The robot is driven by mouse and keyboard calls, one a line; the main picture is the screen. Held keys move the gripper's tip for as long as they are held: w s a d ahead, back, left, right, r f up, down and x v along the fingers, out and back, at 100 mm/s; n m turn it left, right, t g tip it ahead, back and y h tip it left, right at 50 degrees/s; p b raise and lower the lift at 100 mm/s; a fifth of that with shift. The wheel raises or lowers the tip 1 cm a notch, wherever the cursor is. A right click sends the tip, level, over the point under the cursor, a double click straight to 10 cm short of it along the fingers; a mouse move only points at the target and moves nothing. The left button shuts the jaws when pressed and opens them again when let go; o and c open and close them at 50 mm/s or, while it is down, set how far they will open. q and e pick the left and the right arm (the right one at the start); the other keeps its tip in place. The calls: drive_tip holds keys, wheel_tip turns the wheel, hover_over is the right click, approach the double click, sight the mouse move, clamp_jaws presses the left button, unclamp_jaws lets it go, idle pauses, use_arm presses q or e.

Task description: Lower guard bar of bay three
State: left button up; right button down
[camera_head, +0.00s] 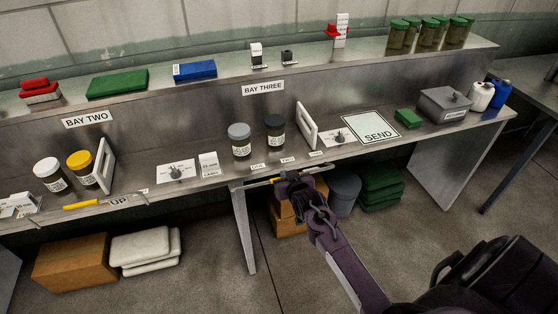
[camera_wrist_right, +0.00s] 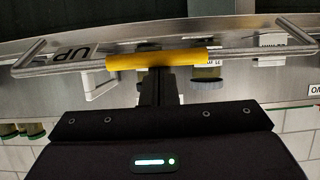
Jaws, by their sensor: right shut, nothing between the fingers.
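The guard bar of bay three (camera_head: 262,183) runs along the bench's front edge below the BAY THREE sign (camera_head: 263,88); my right arm hides part of it. In the right wrist view it is a silver bar (camera_wrist_right: 235,51) with bent ends and a yellow sleeve (camera_wrist_right: 190,56). An UP label (camera_wrist_right: 75,54) shows behind it, upside down. My right gripper (camera_head: 290,180) is shut and empty at the bar. Its fingertips (camera_wrist_right: 156,72) are up against the yellow sleeve in the right wrist view; I cannot tell whether they touch. My left gripper is not in view.
Bay two's bar, with its yellow sleeve (camera_head: 82,204), is to the left. Two dark jars (camera_head: 274,135) (camera_head: 240,142), a white upright handle (camera_head: 306,126) and a SEND mat (camera_head: 372,128) are on the bench. Boxes (camera_head: 290,222) and a grey bin (camera_head: 344,192) stand underneath.

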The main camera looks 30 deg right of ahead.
drive_tip(key=f+t+b, duration=0.1)
drive_tip(key=b, duration=0.2)
drive_tip(key=s+f+t+h+b, duration=0.1)
drive_tip(key=f+t+b, duration=0.1)
drive_tip(key=b, duration=0.1)
drive_tip(key=s+f+t+b, duration=0.1)
drive_tip(key=f+t+b, duration=0.1)
drive_tip(key=b, duration=0.1)
drive_tip(key=shift+s+a, duration=0.15)
drive_tip(key=shift+a, duration=0.15)
drive_tip(key=shift+f, duration=0.2)
wheel_tip(320, 180, up, 5)
drive_tip(key=w+p, duration=0.1)
drive_tip(key=p, duration=0.2)
drive_tip(key=f+b+v, duration=0.1)
drive_tip(key=b+v, duration=0.1)
drive_tip(key=v, duration=0.8)
drive_tip(key=shift+f+h, duration=0.3)
drive_tip(key=shift+f, duration=0.05)
